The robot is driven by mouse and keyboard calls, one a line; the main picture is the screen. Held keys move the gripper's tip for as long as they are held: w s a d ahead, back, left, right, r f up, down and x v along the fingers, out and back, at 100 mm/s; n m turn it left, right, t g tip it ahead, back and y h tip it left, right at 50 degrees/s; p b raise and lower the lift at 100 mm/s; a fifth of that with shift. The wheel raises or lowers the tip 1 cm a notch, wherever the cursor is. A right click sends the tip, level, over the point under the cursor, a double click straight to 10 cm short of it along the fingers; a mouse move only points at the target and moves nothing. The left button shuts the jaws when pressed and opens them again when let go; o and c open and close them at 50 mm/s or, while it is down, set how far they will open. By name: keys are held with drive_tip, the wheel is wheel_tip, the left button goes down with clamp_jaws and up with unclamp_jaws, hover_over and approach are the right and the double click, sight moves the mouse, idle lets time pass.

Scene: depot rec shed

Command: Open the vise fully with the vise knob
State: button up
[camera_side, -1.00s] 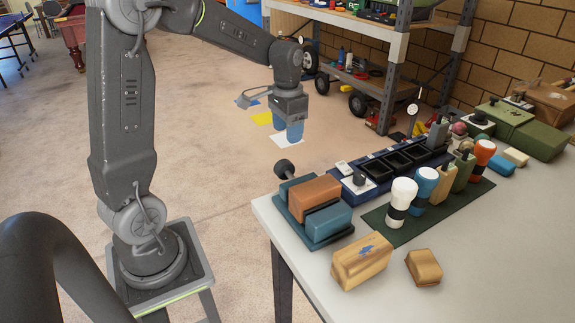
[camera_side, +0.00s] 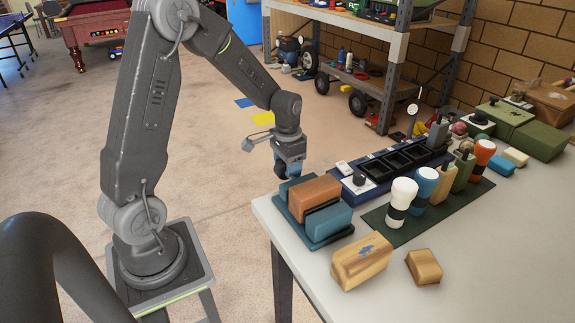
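The vise (camera_side: 310,240) sits at the near left corner of the table. It has a teal base, teal blocks at its back and front, and a brown block (camera_side: 316,189) between them. A narrow dark gap shows between the brown block and the front teal block (camera_side: 330,223). My gripper (camera_side: 290,174), with blue fingers, points down at the vise's back left end. The dark vise knob is hidden there behind or between my fingers. I cannot tell whether the fingers are shut on it.
A wooden block with a blue mark (camera_side: 361,260) and a smaller wooden block (camera_side: 424,267) lie in front. A dark blue tray (camera_side: 378,184) with a knob and black bins stands right of the vise. White, blue and orange-topped handles stand on a green mat (camera_side: 379,226).

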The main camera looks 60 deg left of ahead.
drive_tip(key=c, duration=0.9)
drive_tip(key=shift+w+f+g, duration=0.15)
drive_tip(key=shift+g, duration=1.95)
drive_tip(key=o, duration=0.9)
drive_tip(key=v, duration=1.3)
drive_tip(key=shift+w+r, duration=0.1)
drive_tip(key=shift+r, duration=0.3)
